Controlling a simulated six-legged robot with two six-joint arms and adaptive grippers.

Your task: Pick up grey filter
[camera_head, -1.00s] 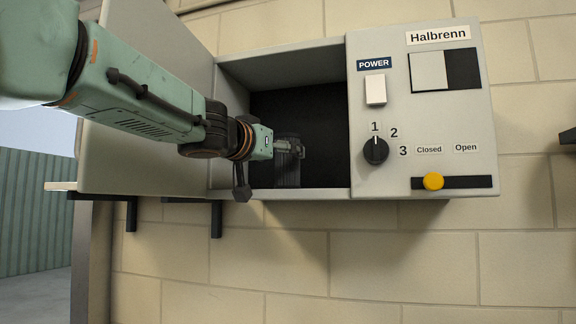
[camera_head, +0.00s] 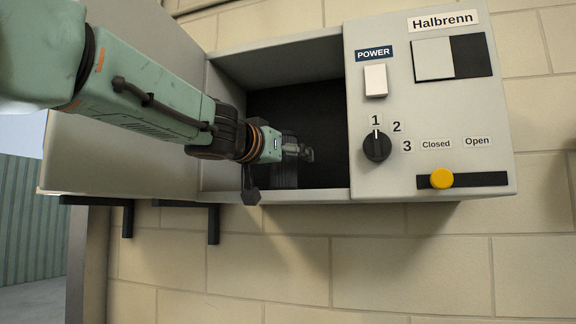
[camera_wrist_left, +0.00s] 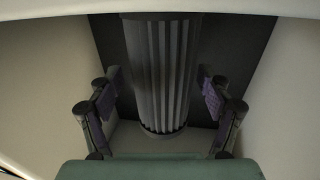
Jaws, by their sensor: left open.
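The grey filter is a ribbed, dark grey cylinder standing upright inside the open box of the wall unit. In the head view the filter (camera_head: 285,174) is mostly hidden behind my left gripper (camera_head: 306,154). In the left wrist view the filter (camera_wrist_left: 160,75) fills the upper middle. My left gripper (camera_wrist_left: 158,98) is open there, one purple-padded finger on each side of the filter. A gap shows between each pad and the filter. My right gripper is not in view.
The box wall (camera_head: 290,50) and floor edge enclose the filter closely. The open door (camera_head: 120,160) stands at the left. To the right, the control panel has a white power switch (camera_head: 375,80), a black dial (camera_head: 377,146) and a yellow slider knob (camera_head: 442,179) near "Closed".

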